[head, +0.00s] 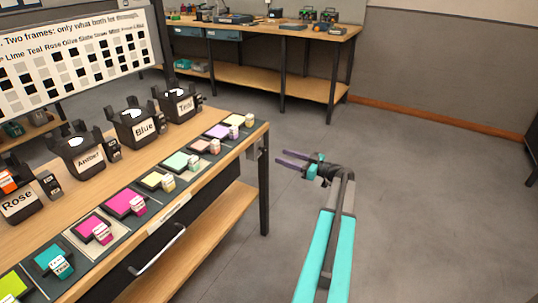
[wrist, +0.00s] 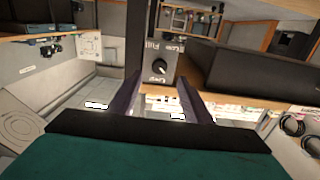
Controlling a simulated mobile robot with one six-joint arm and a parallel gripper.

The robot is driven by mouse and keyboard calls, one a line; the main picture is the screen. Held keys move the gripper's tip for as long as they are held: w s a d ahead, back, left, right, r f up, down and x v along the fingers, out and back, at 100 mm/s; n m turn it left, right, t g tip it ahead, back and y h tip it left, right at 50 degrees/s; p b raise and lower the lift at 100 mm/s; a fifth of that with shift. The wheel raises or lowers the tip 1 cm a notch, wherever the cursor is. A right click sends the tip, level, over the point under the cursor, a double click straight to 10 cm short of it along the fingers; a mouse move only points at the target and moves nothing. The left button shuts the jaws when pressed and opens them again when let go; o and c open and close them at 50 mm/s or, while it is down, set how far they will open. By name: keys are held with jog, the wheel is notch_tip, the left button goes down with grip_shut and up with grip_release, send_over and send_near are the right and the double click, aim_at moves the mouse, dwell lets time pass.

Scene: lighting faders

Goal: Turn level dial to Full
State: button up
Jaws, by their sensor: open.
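The level dial (wrist: 159,67) is a dark round knob on a grey plate in the wrist view, with small lettering around it, including a word that reads like Full. Its pointer setting is too small to tell. In the head view, a small grey fitting (head: 253,152) under the bench's right end may be the dial's mount; its face is hidden there. My gripper (head: 296,160) is right of the bench end, fingers toward the bench. In the wrist view, my gripper (wrist: 158,84) is open and empty; the dial appears between and beyond the fingertips, apart from them.
The bench (head: 215,122) carries several labelled lamps, including Blue (head: 138,127) and Teal (head: 179,102), and a row of coloured swatches with faders. A back workbench (head: 262,32) holds tools. The floor (head: 420,150) right of my arm is clear.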

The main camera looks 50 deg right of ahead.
aim_at(266, 151)
jog(key=shift+x, duration=3.6)
jog(key=c, duration=1)
jog(key=shift+a, duration=0.25)
jog(key=shift+c, duration=0.4)
jog(key=shift+d, duration=0.15)
